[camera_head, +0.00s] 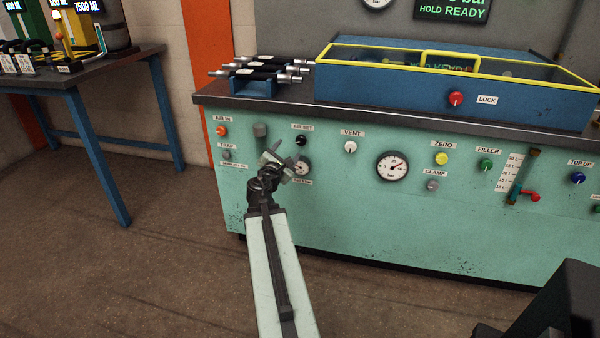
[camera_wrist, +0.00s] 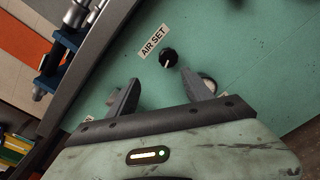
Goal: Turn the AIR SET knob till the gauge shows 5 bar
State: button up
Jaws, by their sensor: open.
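The AIR SET knob (camera_head: 301,140) is a small black round knob on the green cabinet front, under its AIR SET label. In the wrist view the knob (camera_wrist: 168,57) carries a white pointer line and sits ahead of my gripper, beyond the fingertips. My gripper (camera_head: 278,153) is open and empty, a little left of and below the knob in the head view. In the wrist view the two fingers (camera_wrist: 165,88) are spread apart with nothing between them. The small white gauge (camera_head: 303,168) below the knob is partly hidden by my gripper, and its reading cannot be made out.
A grey knob (camera_head: 260,130) and the red AIR IN knob (camera_head: 221,131) are to the left. The white VENT knob (camera_head: 350,147) and a larger gauge (camera_head: 392,167) are to the right. The floor in front is clear.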

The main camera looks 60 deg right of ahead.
aim_at(300, 142)
jog(key=d, duration=0.3)
jog(key=d+n, duration=0.1)
jog(key=d, duration=0.2)
jog(key=d+f+n, duration=0.1)
jog(key=d, duration=0.2)
jog(key=shift+w+d+t+b, duration=0.3)
jog(key=shift+w+t, duration=0.05)
jog(key=shift+t, duration=0.05)
jog(key=shift+a, duration=0.1)
grip_shut()
